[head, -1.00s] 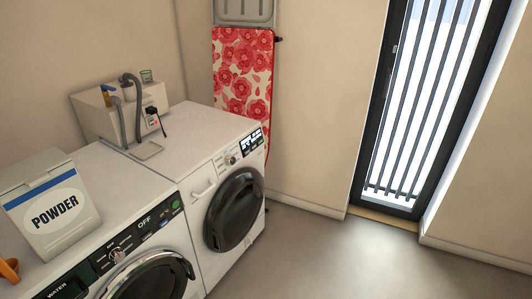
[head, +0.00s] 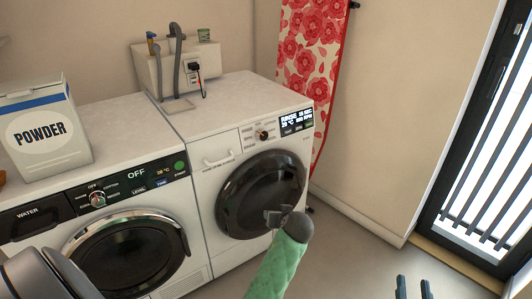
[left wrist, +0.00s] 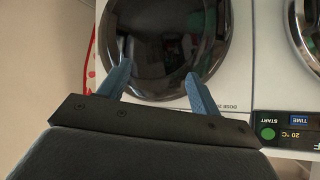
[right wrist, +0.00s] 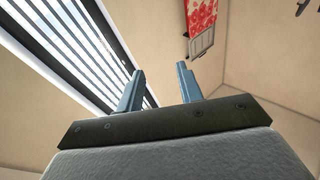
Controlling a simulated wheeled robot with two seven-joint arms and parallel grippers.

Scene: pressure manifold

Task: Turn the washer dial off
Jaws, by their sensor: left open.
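The right-hand white machine, which I take for the washer (head: 222,178), has a lit display (head: 297,121) that seems to read RINSE. Its small dark dial (head: 262,135) is left of the display; its pointer is too small to read. My left gripper (head: 277,215) seems to be the small grey shape before the round dark door (head: 250,185), below the dial. In the left wrist view its fingers (left wrist: 158,88) are apart and empty before that door. My right gripper (head: 413,287) is low at right, away from the machines; its fingers (right wrist: 163,85) are apart and empty.
A second machine (head: 200,250) at left shows OFF and has its own dial (head: 97,198). A POWDER box (head: 40,140) stands on it. An ironing board (head: 312,50) leans behind the right machine. The floor before the barred window (head: 480,170) is clear.

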